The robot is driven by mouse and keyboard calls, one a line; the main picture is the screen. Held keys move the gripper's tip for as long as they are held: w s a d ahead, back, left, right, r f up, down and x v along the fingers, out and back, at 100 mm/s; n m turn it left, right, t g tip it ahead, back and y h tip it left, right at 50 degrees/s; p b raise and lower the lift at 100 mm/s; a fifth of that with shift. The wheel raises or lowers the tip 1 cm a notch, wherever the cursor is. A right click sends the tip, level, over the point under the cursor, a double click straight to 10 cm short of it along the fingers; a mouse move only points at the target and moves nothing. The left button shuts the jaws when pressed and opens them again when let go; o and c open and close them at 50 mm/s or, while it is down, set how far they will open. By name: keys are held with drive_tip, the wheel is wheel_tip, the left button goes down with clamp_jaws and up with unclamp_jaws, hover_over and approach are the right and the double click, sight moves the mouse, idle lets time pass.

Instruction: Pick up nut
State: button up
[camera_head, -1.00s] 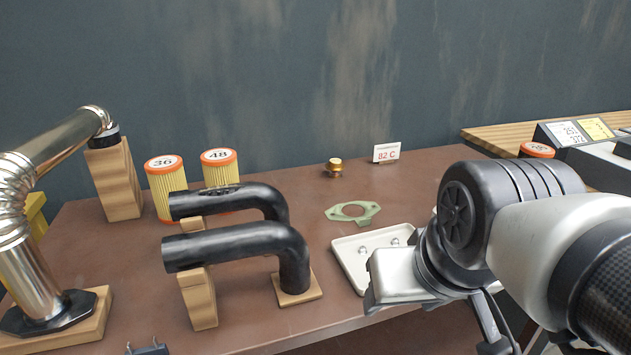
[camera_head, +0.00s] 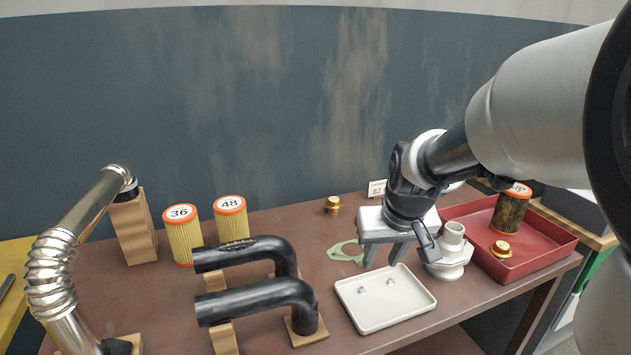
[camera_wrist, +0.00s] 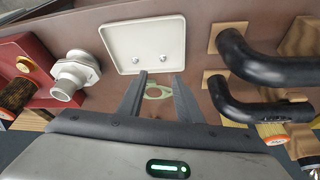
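Two small silver nuts, a left one (camera_head: 362,290) and a right one (camera_head: 390,282), lie apart in a shallow white tray (camera_head: 430,300) on the brown table. In the wrist view they show as small bright pieces, one (camera_wrist: 135,60) and the other (camera_wrist: 163,58), near the tray's edge closest to my gripper. My gripper (camera_head: 384,260) is open with its fingers pointing down, above the table just behind the tray. In the wrist view my open gripper (camera_wrist: 160,78) has nothing between its fingertips.
A green gasket (camera_head: 345,252) lies behind the tray. Black bent pipes (camera_head: 255,302) stand on its left. A pale pump-like part (camera_head: 450,262) and a red tray (camera_head: 525,267) holding a dark filter (camera_head: 509,214) are on the right. A brass part (camera_head: 333,205) stands at the back.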

drive_tip(key=b, duration=0.2)
approach(362, 287)
drive_tip(key=f, duration=0.2)
drive_tip(key=shift+w+d+f, duration=0.2)
drive_tip(key=shift+d+f, duration=0.1)
drive_tip(key=shift+d, duration=0.1)
drive_tip(key=shift+w+a+b+x, duration=0.1)
drive_tip(key=shift+a+b+x, duration=0.05)
drive_tip(key=shift+x, duration=0.7)
drive_tip(key=shift+w+a+b+x, duration=0.1)
drive_tip(key=shift+b+x, duration=0.1)
drive_tip(key=shift+x, duration=0.7)
drive_tip(key=shift+w+a+b+x, duration=0.15)
drive_tip(key=shift+x, duration=0.7)
drive_tip(key=shift+r, duration=0.2)
clamp_jaws()
